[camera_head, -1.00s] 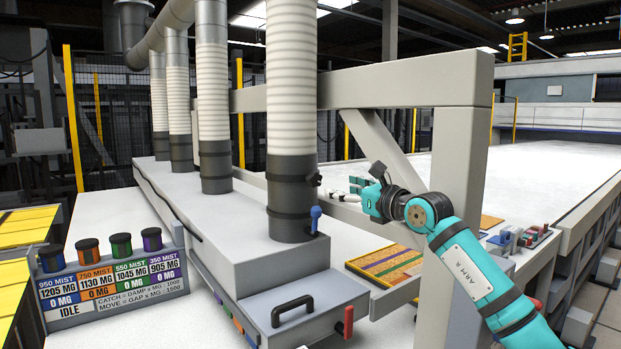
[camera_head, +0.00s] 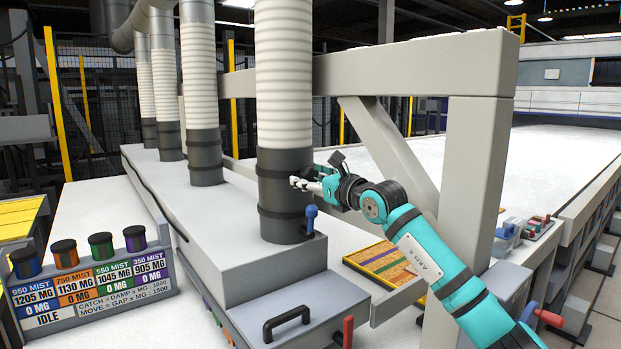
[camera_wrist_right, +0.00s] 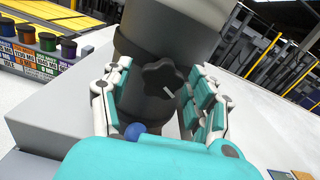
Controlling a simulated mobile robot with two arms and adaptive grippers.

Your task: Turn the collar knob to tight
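The collar knob (camera_wrist_right: 168,80) is a dark lobed knob with a pale line, on the dark collar (camera_head: 284,185) under the nearest white hose. In the wrist view the line slants down to the right. My right gripper (camera_head: 304,184) is at the collar's right side in the head view and hides the knob there. In the wrist view my right gripper (camera_wrist_right: 161,82) is open, with fingers on the left and right of the knob and gaps showing between them and it. I see no tight mark. My left gripper is not in view.
A blue-knobbed lever (camera_head: 311,215) stands just below the right gripper. A black handle (camera_head: 286,324) and a red handle (camera_head: 348,331) are on the box front. A grey beam frame (camera_head: 470,180) stands beside my right arm. A sign panel (camera_head: 95,288) reads IDLE.

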